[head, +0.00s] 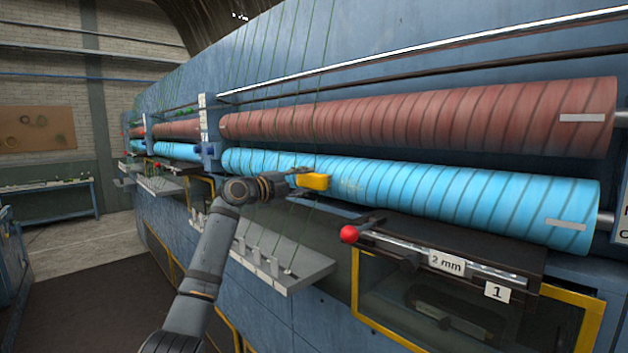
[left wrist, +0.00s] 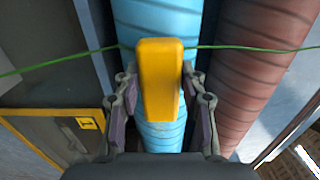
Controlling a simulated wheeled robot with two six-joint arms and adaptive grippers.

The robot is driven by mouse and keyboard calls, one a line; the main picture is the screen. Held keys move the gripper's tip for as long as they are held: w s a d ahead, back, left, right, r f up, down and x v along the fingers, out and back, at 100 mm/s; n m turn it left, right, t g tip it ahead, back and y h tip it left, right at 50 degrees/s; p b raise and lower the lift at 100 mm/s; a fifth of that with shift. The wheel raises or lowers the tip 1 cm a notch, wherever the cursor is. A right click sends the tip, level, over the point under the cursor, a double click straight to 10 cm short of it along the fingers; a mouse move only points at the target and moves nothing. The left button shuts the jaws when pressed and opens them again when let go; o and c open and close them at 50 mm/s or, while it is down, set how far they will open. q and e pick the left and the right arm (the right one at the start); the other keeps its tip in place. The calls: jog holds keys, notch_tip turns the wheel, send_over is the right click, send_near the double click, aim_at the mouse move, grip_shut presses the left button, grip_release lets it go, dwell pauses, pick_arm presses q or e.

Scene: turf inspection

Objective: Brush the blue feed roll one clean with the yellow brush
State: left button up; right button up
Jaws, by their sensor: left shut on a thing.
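The blue feed roll one (head: 450,201), wrapped with a dark spiral line, lies along the machine below a red roll. My left gripper (head: 296,184) is shut on the yellow brush (head: 314,181), which is at the front of the roll left of its middle; I cannot tell whether it touches. Small yellowish specks (head: 351,187) show on the roll just right of the brush. In the left wrist view the yellow brush (left wrist: 158,75) sits between the fingers (left wrist: 160,105), with the blue roll (left wrist: 157,18) behind it, partly hidden. My right gripper is out of view.
Green yarns (head: 325,90) hang in front of the rolls; one (left wrist: 240,47) crosses at the brush in the wrist view. A grey notched shelf (head: 290,278) and a red knob (head: 349,234) stick out below. The red roll (head: 430,115) lies above. Open floor is left.

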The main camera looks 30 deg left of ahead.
aim_at(318, 184)
pick_arm(q)
jog(key=shift+s+d, duration=0.25)
jog(key=shift+d, duration=0.45)
jog(key=shift+s+d, duration=0.25)
jog(key=shift+d, duration=0.45)
jog(key=shift+s+d+b, duration=0.2)
jog(key=shift+d+b, duration=0.05)
jog(key=shift+d, duration=0.35)
jog(key=shift+s+d+b, duration=0.2)
jog(key=shift+d+b, duration=0.05)
jog(key=shift+d, duration=0.3)
jog(key=shift+s+d+r, duration=0.1)
jog(key=shift+s+d, duration=0.15)
jog(key=shift+d, duration=0.4)
jog(key=shift+s+d+f, duration=0.1)
jog(key=shift+s+d, duration=0.15)
jog(key=shift+d, duration=0.45)
jog(key=shift+s+d+r, duration=0.1)
jog(key=shift+s+d, duration=0.15)
jog(key=shift+d, duration=0.4)
jog(key=shift+s+d, duration=0.2)
jog(key=shift+d, duration=0.35)
jog(key=shift+s+d, duration=0.15)
jog(key=shift+d, duration=0.35)
jog(key=shift+s+d, duration=0.25)
jog(key=shift+d, duration=0.4)
jog(key=shift+s+d, duration=0.25)
jog(key=shift+d, duration=0.45)
jog(key=shift+s+d, duration=0.25)
jog(key=shift+d, duration=0.4)
